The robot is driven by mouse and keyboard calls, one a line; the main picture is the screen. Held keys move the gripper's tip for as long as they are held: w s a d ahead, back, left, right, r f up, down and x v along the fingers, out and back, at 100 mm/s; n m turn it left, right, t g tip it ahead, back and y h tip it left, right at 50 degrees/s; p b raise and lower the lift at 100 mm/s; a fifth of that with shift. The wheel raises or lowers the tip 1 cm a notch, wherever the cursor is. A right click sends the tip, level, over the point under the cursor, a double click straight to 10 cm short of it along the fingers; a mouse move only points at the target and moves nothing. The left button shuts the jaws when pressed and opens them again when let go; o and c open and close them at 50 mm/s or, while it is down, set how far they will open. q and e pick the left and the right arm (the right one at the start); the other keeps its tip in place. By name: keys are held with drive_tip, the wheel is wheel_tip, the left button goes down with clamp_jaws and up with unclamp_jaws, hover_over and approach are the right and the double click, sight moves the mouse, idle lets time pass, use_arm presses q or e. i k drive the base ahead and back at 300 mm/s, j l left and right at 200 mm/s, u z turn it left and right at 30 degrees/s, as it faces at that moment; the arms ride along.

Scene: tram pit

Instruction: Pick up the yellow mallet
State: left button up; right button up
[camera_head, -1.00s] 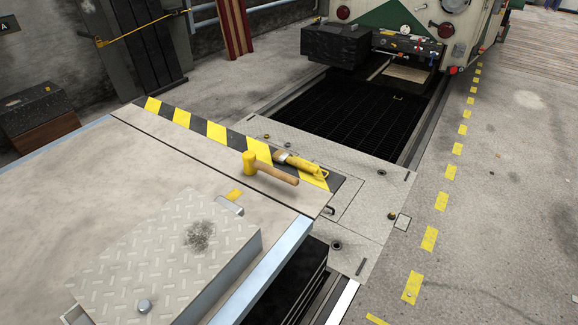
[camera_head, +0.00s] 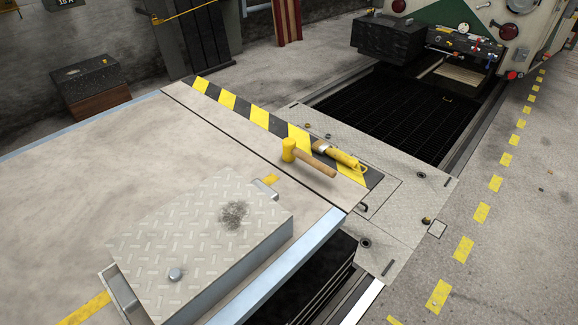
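The yellow mallet (camera_head: 290,150) lies on the light tabletop near its far right corner. Its yellow head is at the left and its wooden handle (camera_head: 318,164) points right and toward the front, close to the table's edge. A yellow-handled brush-like tool (camera_head: 340,156) lies just beyond the handle, over the black-and-yellow striped strip. Neither of my grippers shows in the head view.
A metal tread-plate box (camera_head: 190,240) stands on the table (camera_head: 90,170) in front of the mallet. The table's left part is clear. Beyond are a dark grated pit (camera_head: 400,115) and a tram (camera_head: 490,40). A dark box (camera_head: 85,80) stands at the far left.

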sight(290, 153)
drive_tip(key=u, duration=1.15)
drive_tip(key=l+u, duration=0.15)
drive_tip(key=l, duration=0.85)
